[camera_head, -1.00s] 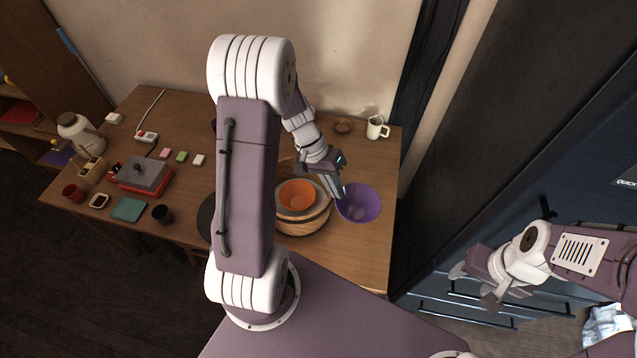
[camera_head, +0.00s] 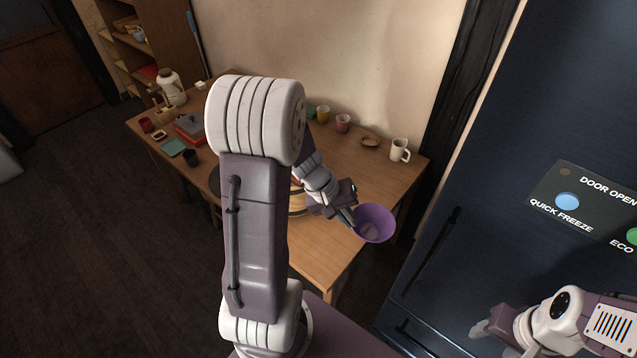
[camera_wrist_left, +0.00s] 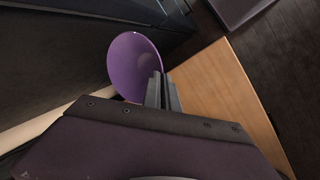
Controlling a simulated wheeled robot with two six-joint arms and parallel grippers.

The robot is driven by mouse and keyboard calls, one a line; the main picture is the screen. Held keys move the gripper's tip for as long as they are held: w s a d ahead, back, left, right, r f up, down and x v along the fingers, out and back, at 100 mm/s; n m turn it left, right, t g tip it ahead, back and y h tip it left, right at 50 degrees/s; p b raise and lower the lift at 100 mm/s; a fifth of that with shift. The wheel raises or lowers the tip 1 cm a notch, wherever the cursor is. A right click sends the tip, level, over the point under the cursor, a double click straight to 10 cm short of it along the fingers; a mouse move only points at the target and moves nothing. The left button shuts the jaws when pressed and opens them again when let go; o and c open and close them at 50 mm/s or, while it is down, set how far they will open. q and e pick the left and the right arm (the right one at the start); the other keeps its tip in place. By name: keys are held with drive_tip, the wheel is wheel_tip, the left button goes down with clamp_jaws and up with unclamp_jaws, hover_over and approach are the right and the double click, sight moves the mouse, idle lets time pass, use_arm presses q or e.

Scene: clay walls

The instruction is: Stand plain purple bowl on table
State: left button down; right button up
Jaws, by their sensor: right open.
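The plain purple bowl (camera_head: 376,224) is in my left gripper (camera_head: 350,217), whose fingers are closed on its rim. In the head view it overlaps the right edge of the wooden table (camera_head: 350,180). In the left wrist view the bowl (camera_wrist_left: 132,62) is tilted at the fingertips (camera_wrist_left: 160,88), beside the table edge (camera_wrist_left: 215,85). Its height above the table is hard to tell. My right gripper (camera_head: 494,340) is open and empty, low at the right before the dark cabinet, partly cut off by the frame.
A white mug (camera_head: 400,150), a small brown dish (camera_head: 370,141) and cups (camera_head: 343,123) stand along the back. Stacked wooden bowls (camera_head: 297,203) are mostly hidden behind my left arm. A dark blue freezer (camera_head: 480,190) rises at the right. The table's front right is bare.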

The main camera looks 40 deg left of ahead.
use_arm(q)
drive_tip(key=s+a+f+n+t+y+b, duration=0.2)
drive_tip(key=a+f+n+b, duration=0.5)
drive_tip(key=b, duration=0.5)
drive_tip(key=shift+s+f+n+t+y, duration=0.3)
drive_tip(key=shift+s+f+n+y, duration=0.1)
drive_tip(key=shift+s+n, duration=0.2)
use_arm(e)
wheel_tip(320, 180, down, 13)
drive_tip(key=shift+a, duration=0.2)
use_arm(q)
drive_tip(key=w+a+f+b, duration=0.1)
drive_tip(key=w+f, duration=0.2)
drive_tip(key=w+a+f+b, duration=0.1)
drive_tip(key=w+a+f, duration=0.1)
drive_tip(key=w+f, duration=0.2)
drive_tip(key=w+a+f+b, duration=0.1)
drive_tip(key=w+f, duration=0.2)
drive_tip(key=f, duration=0.1)
drive_tip(key=shift+w+a+b, duration=0.25)
drive_tip(key=shift+w+b, duration=0.05)
drive_tip(key=shift+b, duration=0.05)
use_arm(e)
wheel_tip(320, 180, down, 4)
drive_tip(key=shift+w+r, duration=0.15)
